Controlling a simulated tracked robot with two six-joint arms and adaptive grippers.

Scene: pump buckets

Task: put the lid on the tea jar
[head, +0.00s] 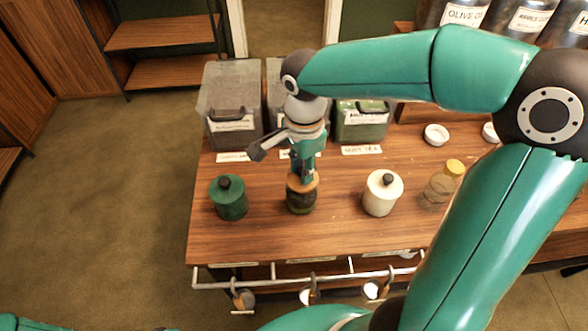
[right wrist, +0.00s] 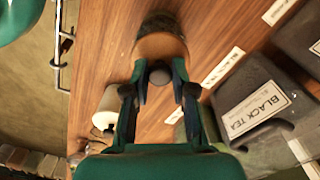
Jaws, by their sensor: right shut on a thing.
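The tea jar (head: 300,205) is a dark, squat jar on the wooden table, near the middle of the head view. Its lid (head: 304,184) is a light wooden disc with a dark knob (right wrist: 160,75). My right gripper (head: 303,172) points down over the jar and is shut on the knob, with a finger on each side. In the right wrist view the lid (right wrist: 158,47) lies against the top of the jar (right wrist: 160,24). I cannot tell whether it is fully seated. The gripper hides part of the lid. My left gripper is not in view.
A green canister (head: 229,199) stands left of the jar, and a white canister (head: 382,192) and a glass jar with a yellow lid (head: 444,181) stand right. Labelled bins (head: 231,127) line the back. Mugs hang from the front rail (head: 340,276). Bare table (head: 240,240) shows in front.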

